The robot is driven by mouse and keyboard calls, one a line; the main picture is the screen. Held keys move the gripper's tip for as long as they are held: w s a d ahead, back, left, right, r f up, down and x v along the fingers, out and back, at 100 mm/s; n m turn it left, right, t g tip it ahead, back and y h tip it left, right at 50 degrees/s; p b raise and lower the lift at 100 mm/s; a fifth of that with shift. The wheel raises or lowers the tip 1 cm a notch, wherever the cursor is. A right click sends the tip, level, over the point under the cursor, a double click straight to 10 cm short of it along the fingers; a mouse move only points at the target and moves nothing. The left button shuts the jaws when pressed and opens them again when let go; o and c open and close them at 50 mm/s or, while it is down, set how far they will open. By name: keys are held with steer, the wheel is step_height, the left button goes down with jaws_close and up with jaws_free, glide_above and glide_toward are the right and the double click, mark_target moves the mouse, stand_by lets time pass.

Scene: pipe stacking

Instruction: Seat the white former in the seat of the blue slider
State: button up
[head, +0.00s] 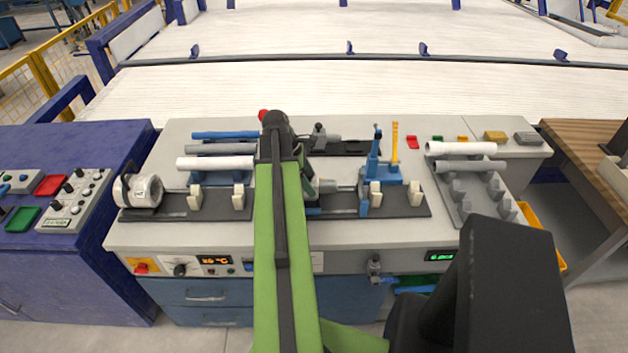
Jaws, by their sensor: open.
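The blue slider (365,199) is on the dark rail right of centre on the bench, near a blue lever stand (375,160). A pale, short, cylinder-like piece (327,186) with a thin rod lies left of the slider, just right of my arm. It may be the white former, but I cannot tell for sure, nor whether it touches the slider's seat. My gripper (309,182) is low over the bench beside this piece, mostly hidden behind my green forearm. Its jaws are open; the fingertips are hard to make out.
A white ring-shaped unit (147,190) stands at the rail's left end. Pale clamp blocks (239,196) stand along the rail. A white pipe (212,163) lies left of my arm. A rack (477,197) with pipes is at the right.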

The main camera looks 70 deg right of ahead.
steer(key=p+v, duration=1.1)
steer(key=v, duration=0.2)
steer(key=shift+r, duration=0.35)
steer(key=shift+s, duration=0.1)
